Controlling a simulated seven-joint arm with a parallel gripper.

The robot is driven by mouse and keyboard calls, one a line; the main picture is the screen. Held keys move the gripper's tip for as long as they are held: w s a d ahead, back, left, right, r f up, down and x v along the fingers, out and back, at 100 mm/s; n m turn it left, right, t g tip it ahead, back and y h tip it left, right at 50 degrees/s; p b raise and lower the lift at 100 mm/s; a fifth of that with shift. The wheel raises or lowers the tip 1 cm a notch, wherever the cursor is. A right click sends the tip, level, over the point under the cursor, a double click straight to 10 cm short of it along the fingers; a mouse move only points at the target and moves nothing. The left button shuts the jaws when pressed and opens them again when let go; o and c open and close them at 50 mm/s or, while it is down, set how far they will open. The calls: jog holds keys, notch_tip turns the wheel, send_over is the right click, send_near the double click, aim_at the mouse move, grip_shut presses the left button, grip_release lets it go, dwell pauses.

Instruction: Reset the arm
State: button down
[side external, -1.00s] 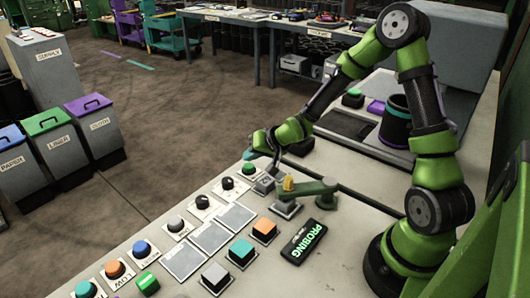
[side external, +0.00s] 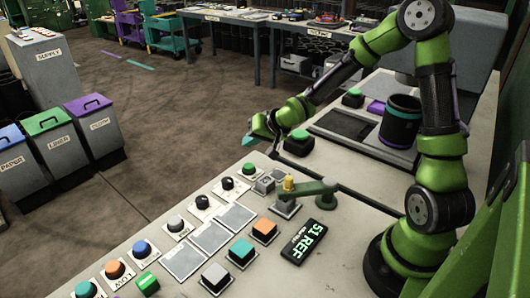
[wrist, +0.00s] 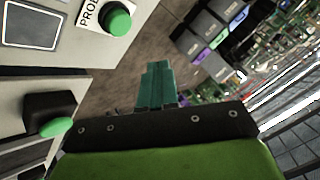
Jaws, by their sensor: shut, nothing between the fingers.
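My gripper (side external: 259,142) is over the far edge of the bench in the side view, raised above the green button on the panel. Its teal fingers (wrist: 158,86) are together in the wrist view, with nothing between them. They point out past the bench edge toward the floor. A small green arm-like fixture (side external: 314,190) with a yellow top stands on the bench below.
The bench holds a green button (side external: 249,169), several knobs, an orange-topped block (side external: 264,229) and a black green-topped button box (side external: 299,143). A dark cylindrical container (side external: 399,122) stands at the right. Labelled bins (side external: 95,128) stand on the floor at left. The air above the panel is clear.

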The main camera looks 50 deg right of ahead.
jog(key=s+f+g, duration=0.1)
jog(key=s+f, duration=0.1)
jog(key=s, duration=0.1)
jog(key=shift+s+d+g, duration=0.1)
jog(key=shift+d+g, duration=0.05)
jog(key=shift+g, duration=0.25)
jog(key=s+a+r+n, duration=0.1)
jog(key=s+a+r, duration=0.2)
jog(key=s+r, duration=0.2)
jog(key=s+a+r+n, duration=0.1)
jog(key=s+a+r, duration=0.2)
jog(key=s+r, duration=0.3)
jog(key=s+a+r+n+y, duration=0.1)
jog(key=s+a+r, duration=0.2)
jog(key=s+r, duration=0.3)
jog(key=s, duration=0.4)
jog(key=shift+r+n, duration=0.2)
jog(key=shift+n, duration=0.2)
